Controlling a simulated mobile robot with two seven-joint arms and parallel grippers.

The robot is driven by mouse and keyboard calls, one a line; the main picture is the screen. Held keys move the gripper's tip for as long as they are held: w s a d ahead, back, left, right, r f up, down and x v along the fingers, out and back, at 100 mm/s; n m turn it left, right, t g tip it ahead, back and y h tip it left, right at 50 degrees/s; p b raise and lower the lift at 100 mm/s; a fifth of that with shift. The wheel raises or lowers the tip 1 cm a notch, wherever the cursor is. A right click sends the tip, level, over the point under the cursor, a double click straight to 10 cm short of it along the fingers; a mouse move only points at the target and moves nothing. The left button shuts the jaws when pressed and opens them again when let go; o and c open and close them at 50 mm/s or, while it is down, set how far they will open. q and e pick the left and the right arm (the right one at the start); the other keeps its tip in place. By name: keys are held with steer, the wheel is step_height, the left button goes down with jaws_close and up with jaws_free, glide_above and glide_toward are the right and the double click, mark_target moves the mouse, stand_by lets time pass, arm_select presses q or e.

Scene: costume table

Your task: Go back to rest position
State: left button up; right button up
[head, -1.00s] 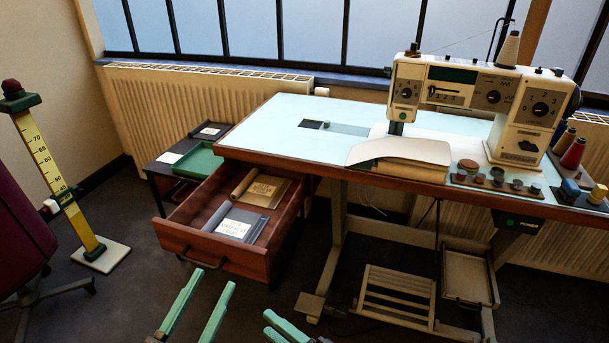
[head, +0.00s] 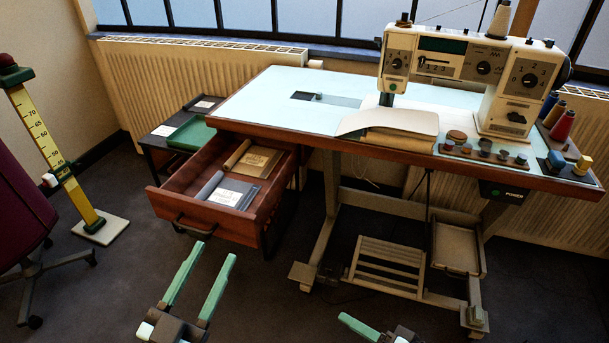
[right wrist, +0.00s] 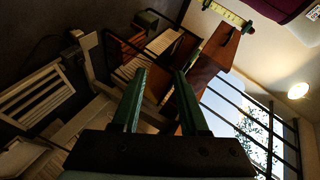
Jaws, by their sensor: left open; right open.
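My left gripper (head: 208,270) is open and empty at the bottom of the head view, in front of the open drawer and apart from it. My right gripper (head: 372,328) shows only partly at the bottom edge of the head view, low in front of the table. In the right wrist view its two green fingers (right wrist: 158,98) stand apart with nothing between them.
The sewing table (head: 345,148) carries a sewing machine (head: 512,104) and spools (head: 562,126). Its wooden drawer (head: 190,208) stands open with packets inside. A yellow measuring stand (head: 45,140) is at left. The floor in front is clear.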

steer(key=d+r+n+t+h, duration=0.2)
steer(key=r+n+t, duration=0.3)
steer(key=r, duration=0.6)
steer(key=d+r+n+t+h, duration=0.15)
steer(key=r+n+t, duration=0.4)
steer(key=r, duration=0.65)
arm_select(q)
steer(key=s+a+f+n+g+y+p, duration=0.2)
steer(key=s+f+g+p, duration=0.7)
steer(key=p, duration=1.4)
steer(key=shift+a+n+g+y+p, duration=0.35)
steer(key=shift+n+g+y, duration=0.35)
steer(key=shift+n+y, duration=0.55)
arm_select(e)
steer(key=s+d+f+m+g+h, duration=0.3)
steer(key=s+f+m+g, duration=0.1)
steer(key=s+f+g, duration=0.5)
steer(key=shift+s+f+g+h, duration=0.35)
steer(key=shift+s+f+g, duration=0.1)
steer(key=shift+g, duration=0.5)
steer(key=shift+w, duration=0.1)
